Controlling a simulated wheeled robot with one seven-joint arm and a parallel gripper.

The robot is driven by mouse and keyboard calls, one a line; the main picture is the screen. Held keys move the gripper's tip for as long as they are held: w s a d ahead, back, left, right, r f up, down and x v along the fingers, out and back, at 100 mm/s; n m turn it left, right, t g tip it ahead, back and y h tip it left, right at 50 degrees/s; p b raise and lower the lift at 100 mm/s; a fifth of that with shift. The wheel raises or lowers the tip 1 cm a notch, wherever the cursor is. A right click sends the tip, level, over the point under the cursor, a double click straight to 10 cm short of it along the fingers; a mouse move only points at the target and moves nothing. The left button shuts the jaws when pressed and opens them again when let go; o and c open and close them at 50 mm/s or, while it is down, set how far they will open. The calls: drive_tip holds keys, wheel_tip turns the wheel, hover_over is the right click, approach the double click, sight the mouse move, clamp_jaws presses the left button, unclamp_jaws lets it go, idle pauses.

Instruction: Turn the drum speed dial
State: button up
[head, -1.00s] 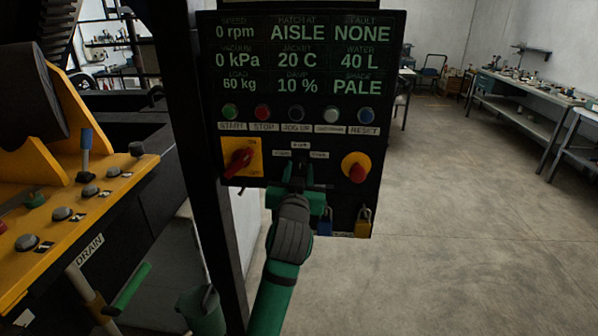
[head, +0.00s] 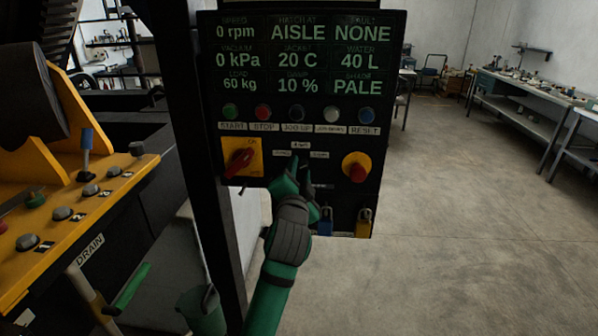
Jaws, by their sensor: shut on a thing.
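The control panel (head: 335,185) stands upright in front of me. My gripper (head: 297,165) is at its lower middle, just below several small white labels, and points into the panel. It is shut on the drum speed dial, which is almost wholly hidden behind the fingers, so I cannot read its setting. The label above the dial (head: 300,145) is too small to read surely. The screen (head: 300,55) reads speed 0 rpm, hatch at AISLE, fault NONE.
A row of buttons, including the green start button (head: 230,110), runs above. A red rotary switch (head: 239,162) is left of my gripper, a red knob (head: 357,168) right. Blue (head: 325,226) and yellow (head: 363,228) padlocks hang below. Open floor lies to the right.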

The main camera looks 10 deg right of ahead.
drive_tip(key=shift+m, duration=0.5)
drive_tip(key=o, duration=1)
drive_tip(key=shift+o, duration=0.2)
drive_tip(key=shift+s, duration=0.1)
drive_tip(key=v, duration=1)
drive_tip(key=shift+s, duration=0.35)
drive_tip(key=shift+a+f, duration=0.1)
